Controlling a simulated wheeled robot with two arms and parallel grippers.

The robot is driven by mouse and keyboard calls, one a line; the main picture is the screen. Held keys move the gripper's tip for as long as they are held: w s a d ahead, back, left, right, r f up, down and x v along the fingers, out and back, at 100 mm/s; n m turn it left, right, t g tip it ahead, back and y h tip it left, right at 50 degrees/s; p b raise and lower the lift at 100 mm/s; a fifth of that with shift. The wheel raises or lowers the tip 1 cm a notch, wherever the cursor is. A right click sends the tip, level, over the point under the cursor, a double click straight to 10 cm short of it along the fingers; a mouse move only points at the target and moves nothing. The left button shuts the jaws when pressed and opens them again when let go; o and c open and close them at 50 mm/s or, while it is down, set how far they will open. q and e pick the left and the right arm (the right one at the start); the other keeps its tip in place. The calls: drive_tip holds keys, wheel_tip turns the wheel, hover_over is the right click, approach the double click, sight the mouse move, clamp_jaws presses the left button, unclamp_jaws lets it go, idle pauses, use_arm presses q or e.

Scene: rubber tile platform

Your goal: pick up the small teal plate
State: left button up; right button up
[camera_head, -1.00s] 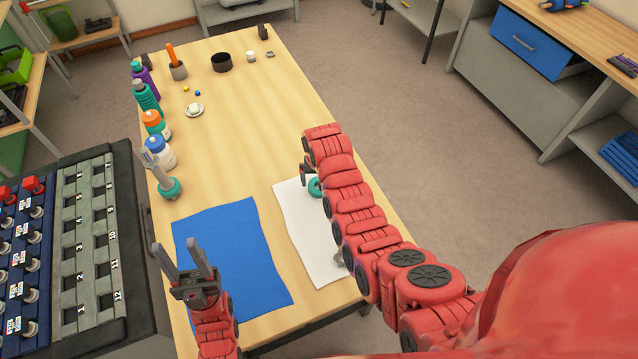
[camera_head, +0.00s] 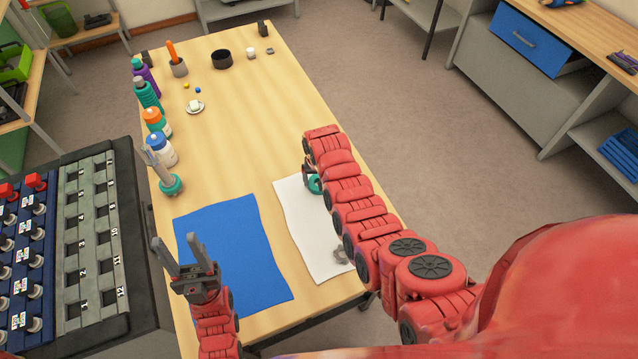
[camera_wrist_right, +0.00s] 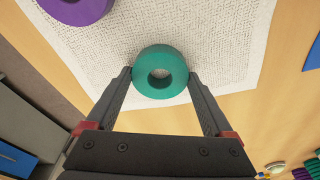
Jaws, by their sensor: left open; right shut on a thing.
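The small teal plate (camera_wrist_right: 160,71) is a thick ring with a centre hole. In the right wrist view it sits between the fingertips of my right gripper (camera_wrist_right: 160,75), which is shut on its outer edge. The white cloth (camera_wrist_right: 215,40) lies behind it; I cannot tell whether the plate touches it. In the head view the plate (camera_head: 314,184) shows only partly, hidden by my right arm. A purple ring (camera_wrist_right: 76,8) lies on the cloth, cut off by the wrist view's edge. My left gripper (camera_head: 176,242) is open and empty near the blue cloth.
The blue cloth (camera_head: 235,250) lies left of the white one. A grey piece (camera_head: 341,254) is on the white cloth beside my right arm. Several bottles (camera_head: 155,122) line the table's left edge, near a teal-based holder (camera_head: 171,186). The table's middle (camera_head: 245,140) is clear.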

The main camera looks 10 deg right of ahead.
clamp_jaws()
drive_tip(key=shift+r, duration=0.1)
